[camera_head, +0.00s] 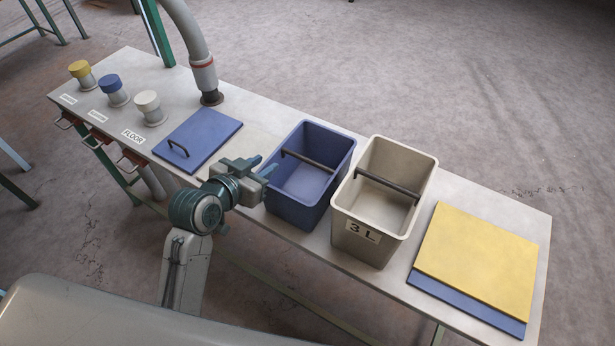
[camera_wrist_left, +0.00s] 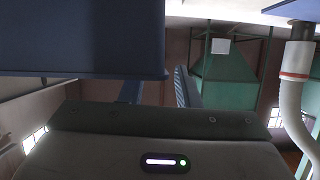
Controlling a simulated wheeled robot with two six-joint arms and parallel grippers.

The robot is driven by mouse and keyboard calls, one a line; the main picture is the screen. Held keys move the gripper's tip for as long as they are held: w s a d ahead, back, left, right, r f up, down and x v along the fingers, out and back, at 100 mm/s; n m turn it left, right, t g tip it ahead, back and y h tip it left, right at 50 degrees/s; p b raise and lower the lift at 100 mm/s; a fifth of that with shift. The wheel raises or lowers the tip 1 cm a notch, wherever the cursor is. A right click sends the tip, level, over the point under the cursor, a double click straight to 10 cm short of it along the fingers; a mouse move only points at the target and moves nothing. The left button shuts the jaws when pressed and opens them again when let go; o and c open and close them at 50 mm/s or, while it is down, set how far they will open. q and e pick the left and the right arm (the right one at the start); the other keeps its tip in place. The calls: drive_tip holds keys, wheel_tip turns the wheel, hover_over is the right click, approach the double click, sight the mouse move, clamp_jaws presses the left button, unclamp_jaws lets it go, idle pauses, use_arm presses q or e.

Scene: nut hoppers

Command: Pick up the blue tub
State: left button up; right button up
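The blue tub (camera_head: 292,208) stands upright on the bench, with a dark handle bar across its opening. My left gripper (camera_head: 262,166) is at the tub's left side, close to its rim, with its fingers apart and nothing seen between them in the head view. In the left wrist view, a dark blue wall, likely the tub (camera_wrist_left: 80,38), fills the upper left and hides part of one finger of the left gripper (camera_wrist_left: 157,88). I cannot tell whether the fingers touch the tub. My right gripper is not in view.
A beige tub (camera_head: 365,244) marked 3 L stands close to the blue tub's right. A blue lid (camera_head: 205,135) with a handle lies to the left. A yellow panel (camera_head: 480,260) lies on a blue one at right. A hose (camera_head: 203,75) rises behind. Several capped spouts line the left end.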

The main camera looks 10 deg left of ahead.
use_arm(q)
drive_tip(key=x, duration=0.2)
drive_tip(key=shift+w+d+f, duration=0.1)
drive_tip(key=shift+w, duration=0.25)
drive_tip(key=shift+s, duration=0.1)
clamp_jaws()
idle(1.0)
